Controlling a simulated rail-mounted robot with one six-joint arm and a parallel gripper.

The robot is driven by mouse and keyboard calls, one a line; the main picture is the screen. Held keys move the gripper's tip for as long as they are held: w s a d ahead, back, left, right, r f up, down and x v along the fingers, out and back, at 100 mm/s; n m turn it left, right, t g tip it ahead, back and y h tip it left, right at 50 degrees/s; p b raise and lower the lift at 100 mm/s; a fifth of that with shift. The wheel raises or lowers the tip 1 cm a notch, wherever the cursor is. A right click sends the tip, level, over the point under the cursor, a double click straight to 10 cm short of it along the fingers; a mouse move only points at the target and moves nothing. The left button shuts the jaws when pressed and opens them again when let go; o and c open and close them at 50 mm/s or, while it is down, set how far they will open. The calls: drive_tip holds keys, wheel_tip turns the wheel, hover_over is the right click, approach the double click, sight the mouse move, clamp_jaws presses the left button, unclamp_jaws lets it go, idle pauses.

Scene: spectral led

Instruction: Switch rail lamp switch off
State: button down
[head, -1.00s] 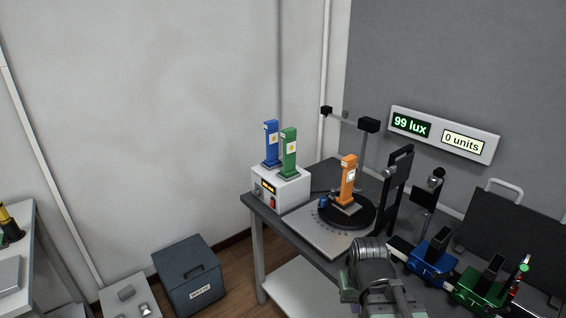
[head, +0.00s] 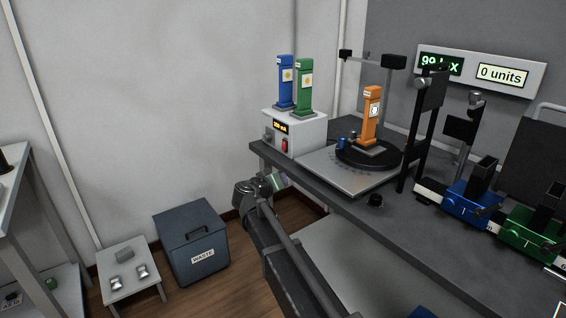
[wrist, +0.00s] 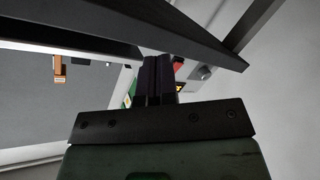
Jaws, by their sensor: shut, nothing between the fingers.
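A red rocker switch (head: 284,146) sits on the front of a white box (head: 303,135) at the table's left end. It is the only clear switch I see; no label reading rail lamp is legible. My gripper (head: 281,181) is below and in front of the box, beside the table's left edge, apart from the switch. In the wrist view my shut, empty fingers (wrist: 159,80) point towards the box, with a red patch (wrist: 177,62) and a grey knob (wrist: 205,72) just beyond. The dark table edge crosses that view. The fingertips are small and partly hidden in the head view.
Blue (head: 285,82) and green (head: 304,88) posts stand on the box. An orange post (head: 371,117) stands on a black turntable. The table edge (head: 330,207) runs close to my arm. A waste bin (head: 191,249) and low stool (head: 117,262) stand on the floor.

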sight(284, 146)
drive_tip(key=w+a+r+t+y, duration=0.4)
drive_tip(key=w+a+r+t, duration=0.1)
drive_tip(key=a, duration=0.5)
drive_tip(key=shift+w+r+n+t+y, duration=0.4)
drive_tip(key=shift+w+t, duration=0.2)
drive_tip(key=shift+t, duration=0.1)
drive_tip(key=shift+d, duration=0.1)
drive_tip(key=w+d+f+b, duration=0.1)
drive_tip(key=w+d, duration=0.4)
drive_tip(key=d, duration=0.1)
drive_tip(key=shift+w+d+f+b, duration=0.15)
drive_tip(key=shift+w+d+b, duration=0.05)
drive_tip(key=shift+w+b, duration=0.15)
drive_tip(key=shift+w+d, duration=0.1)
idle(0.8)
drive_tip(key=shift+w+d+f, duration=0.1)
drive_tip(key=shift+w+d, duration=0.05)
drive_tip(key=shift+d, duration=0.05)
drive_tip(key=shift+w+d, duration=0.25)
idle(0.7)
